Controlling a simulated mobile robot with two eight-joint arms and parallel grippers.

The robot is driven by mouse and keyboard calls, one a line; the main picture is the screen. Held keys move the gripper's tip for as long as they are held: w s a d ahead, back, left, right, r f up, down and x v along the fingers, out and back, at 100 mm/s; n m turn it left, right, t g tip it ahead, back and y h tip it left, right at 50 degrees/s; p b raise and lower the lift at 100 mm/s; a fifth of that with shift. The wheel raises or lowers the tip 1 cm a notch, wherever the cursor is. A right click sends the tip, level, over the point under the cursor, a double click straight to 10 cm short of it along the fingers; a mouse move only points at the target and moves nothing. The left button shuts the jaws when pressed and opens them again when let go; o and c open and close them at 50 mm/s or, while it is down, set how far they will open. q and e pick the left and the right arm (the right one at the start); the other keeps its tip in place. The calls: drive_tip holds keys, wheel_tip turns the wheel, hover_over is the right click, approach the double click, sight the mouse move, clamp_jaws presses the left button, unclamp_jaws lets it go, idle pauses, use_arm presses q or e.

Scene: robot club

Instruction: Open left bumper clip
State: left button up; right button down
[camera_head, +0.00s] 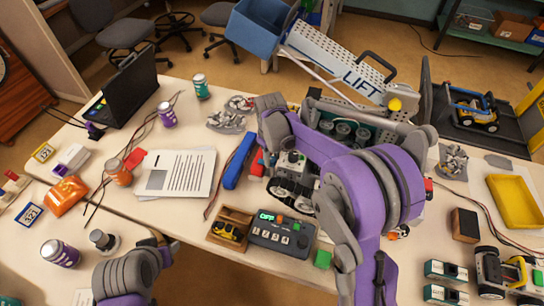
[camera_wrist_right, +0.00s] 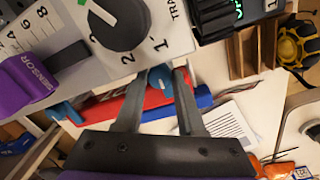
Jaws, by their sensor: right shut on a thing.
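In the right wrist view my right gripper (camera_wrist_right: 155,82) has its two fingers around a small blue knob-like clip (camera_wrist_right: 160,77), in front of a red bumper (camera_wrist_right: 133,105). The red bumper also shows as a small patch in the head view (camera_head: 257,164), at the left side of the tracked robot (camera_head: 292,190). My right arm covers much of that robot, and its fingertips are hidden there. A second blue part (camera_wrist_right: 65,112) lies farther left along the bumper. My left gripper (camera_head: 155,241) is low at the table's front edge, its fingers too unclear to read.
A long blue bar (camera_head: 238,162) and papers (camera_head: 176,173) lie left of the robot. A control box (camera_head: 282,234) and a wooden box (camera_head: 231,215) holding a yellow toy stand in front. A LIFT ramp (camera_head: 345,65) rises behind. A yellow tray (camera_head: 515,200) is at right.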

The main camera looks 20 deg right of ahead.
use_arm(q)
drive_tip(key=shift+f, duration=0.1)
use_arm(e)
drive_tip(key=shift+f+n+b, duration=0.1)
drive_tip(key=shift+n+b, duration=0.4)
drive_tip(key=shift+n, duration=0.8)
drive_tip(key=n+b, duration=0.1)
drive_tip(key=n, duration=0.1)
drive_tip(key=shift+n, duration=0.3)
drive_tip(key=n, duration=0.3)
drive_tip(key=shift+n+b, duration=0.3)
drive_tip(key=shift+b, duration=0.1)
use_arm(q)
drive_tip(key=shift+s+f+b, duration=0.1)
drive_tip(key=shift+s+f, duration=0.25)
drive_tip(key=shift+f, duration=0.45)
drive_tip(key=shift+s+f+b, duration=0.1)
drive_tip(key=shift+s+f, duration=0.2)
drive_tip(key=shift+f, duration=0.45)
drive_tip(key=shift+s+f+b, duration=0.1)
drive_tip(key=shift+s+f, duration=0.25)
drive_tip(key=shift+f, duration=0.45)
use_arm(e)
drive_tip(key=shift+n, duration=1.5)
drive_tip(key=c, duration=0.5)
unclamp_jaws()
